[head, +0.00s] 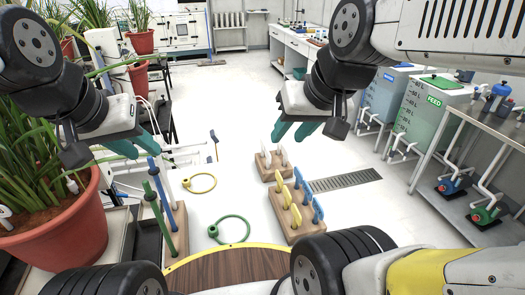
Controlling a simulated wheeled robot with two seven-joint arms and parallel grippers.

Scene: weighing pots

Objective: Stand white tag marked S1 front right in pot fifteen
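White tags (284,156) stand upright in a small wooden block (268,174) at the middle of the view. Their markings are too small to read, so I cannot tell which is S1. A large terracotta pot (62,244) with a leafy plant stands at the left, with small white pieces (72,187) among its leaves. No pot number is readable. My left gripper (130,147) hangs right of this pot, its teal fingers apart and nothing seen between them. My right gripper (295,131) is above and beyond the white tags' block, its teal fingers apart and empty.
A longer wooden block (295,236) holds yellow tags (284,195) and blue tags (317,210). Blue and green posts (159,205) stand beside the pot. Yellow (203,183) and green (234,229) rings show nearby. Tanks (424,115) and a metal bench stand right.

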